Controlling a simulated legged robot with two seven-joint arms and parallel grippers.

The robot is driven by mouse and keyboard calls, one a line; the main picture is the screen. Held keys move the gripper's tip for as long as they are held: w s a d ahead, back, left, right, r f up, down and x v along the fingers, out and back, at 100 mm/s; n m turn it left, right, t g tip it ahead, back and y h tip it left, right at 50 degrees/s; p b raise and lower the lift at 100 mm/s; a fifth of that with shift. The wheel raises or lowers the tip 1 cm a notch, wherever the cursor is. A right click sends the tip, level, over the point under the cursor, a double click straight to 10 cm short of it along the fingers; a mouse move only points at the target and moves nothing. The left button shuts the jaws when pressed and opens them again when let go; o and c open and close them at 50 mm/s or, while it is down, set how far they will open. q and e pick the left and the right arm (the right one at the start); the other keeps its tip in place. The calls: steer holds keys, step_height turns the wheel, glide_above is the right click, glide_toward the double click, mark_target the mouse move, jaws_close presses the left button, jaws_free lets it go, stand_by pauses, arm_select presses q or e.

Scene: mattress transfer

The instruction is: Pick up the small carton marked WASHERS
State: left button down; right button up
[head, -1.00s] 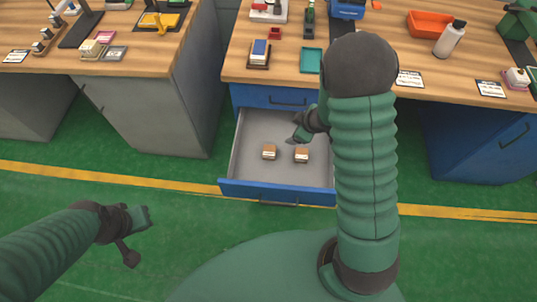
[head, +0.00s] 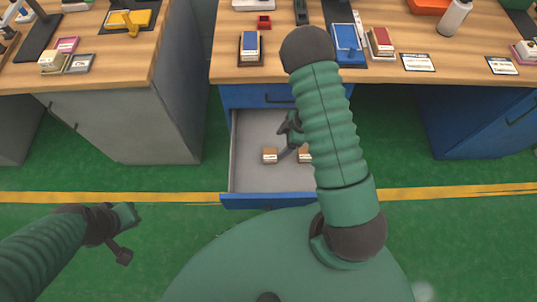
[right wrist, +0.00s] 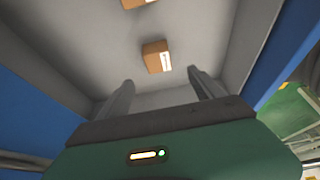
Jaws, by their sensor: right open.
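Two small brown cartons with pale labels lie in the open drawer (head: 245,178): a left carton (head: 270,156) and a right carton (head: 304,154), the latter partly hidden by my right arm. The labels are too small to read, so I cannot tell which says WASHERS. My right gripper (head: 289,138) is over the drawer, above and between the cartons in the head view. In the right wrist view its open fingers (right wrist: 160,77) point toward one carton (right wrist: 157,57), apart from it; another carton (right wrist: 135,3) is cut by the top edge. My left gripper (head: 123,235) hangs over the floor, its jaws unclear.
Grey drawer walls enclose the cartons, with a blue front (head: 262,201). The wooden worktop (head: 225,68) above carries a blue-topped box (head: 250,46), a blue stand (head: 347,43) and white label cards (head: 418,62). A grey cabinet (head: 140,125) stands at left. Green floor is clear in front.

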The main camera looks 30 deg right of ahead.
mark_target(271, 153)
steer(key=b+x, duration=0.1)
steer(key=x, duration=0.5)
steer(key=shift+w+d+f, duration=0.1)
steer(key=shift+w+f, duration=0.1)
steer(key=shift+f, duration=0.05)
steer(key=shift+w+f+b, duration=0.1)
steer(key=shift+f+b, duration=0.45)
steer(key=b+x, duration=0.1)
steer(key=x, duration=0.3)
steer(key=shift+f+b, duration=0.1)
steer(key=shift+b, duration=0.3)
steer(key=shift+w, duration=0.1)
steer(key=c, duration=0.4)
arm_select(q)
steer(key=x, duration=0.4)
steer(key=shift+s+d+f, duration=0.1)
steer(key=shift+s+f, duration=0.1)
steer(key=shift+f, duration=0.2)
arm_select(e)
steer(key=c, duration=1.2)
